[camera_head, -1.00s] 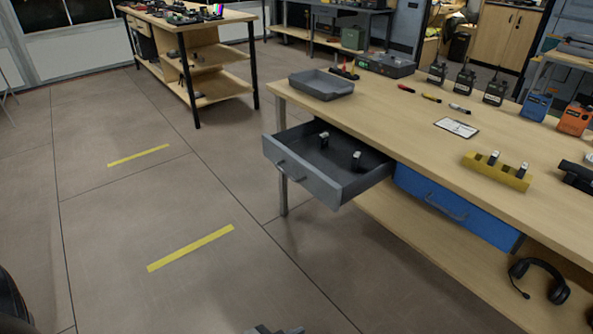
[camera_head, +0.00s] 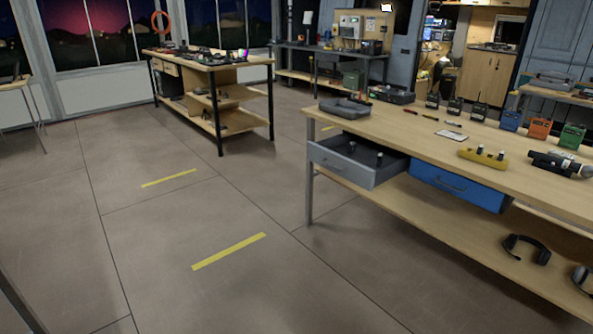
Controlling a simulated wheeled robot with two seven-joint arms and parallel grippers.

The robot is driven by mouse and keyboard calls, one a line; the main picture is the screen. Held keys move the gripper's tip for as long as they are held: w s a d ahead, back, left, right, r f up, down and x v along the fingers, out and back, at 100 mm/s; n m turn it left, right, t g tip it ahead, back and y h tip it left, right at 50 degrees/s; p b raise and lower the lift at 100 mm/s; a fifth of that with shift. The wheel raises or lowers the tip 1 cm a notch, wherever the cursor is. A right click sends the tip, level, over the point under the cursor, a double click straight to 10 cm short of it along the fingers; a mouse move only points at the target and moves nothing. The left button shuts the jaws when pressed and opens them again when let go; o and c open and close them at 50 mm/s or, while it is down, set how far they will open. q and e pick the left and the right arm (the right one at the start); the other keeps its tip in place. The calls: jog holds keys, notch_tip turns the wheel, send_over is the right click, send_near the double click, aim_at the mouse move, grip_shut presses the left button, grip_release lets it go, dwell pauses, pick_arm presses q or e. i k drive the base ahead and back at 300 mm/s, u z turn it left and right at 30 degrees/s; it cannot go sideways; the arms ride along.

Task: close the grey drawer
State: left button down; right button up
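The grey drawer (camera_head: 340,165) is pulled out from under the left end of the wooden workbench (camera_head: 425,138). Its front panel with a handle faces me and to the left. Two small dark items with light tops (camera_head: 379,158) stand inside it. The blue drawer (camera_head: 457,188) beside it on the right is shut. Neither of my grippers shows in the head view.
A grey tray (camera_head: 345,108), radios and a yellow block (camera_head: 482,159) stand on the bench top. Headphones (camera_head: 526,248) lie on the lower shelf. Another bench (camera_head: 205,60) stands further back left. The floor (camera_head: 150,230) in front is clear.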

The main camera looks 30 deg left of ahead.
aim_at(360, 168)
jog(key=u, duration=0.65)
jog(key=i, duration=0.75)
jog(key=u, duration=0.6)
jog(key=i, duration=1)
jog(key=z, duration=0.9)
jog(key=i, duration=0.6)
jog(key=z, duration=0.45)
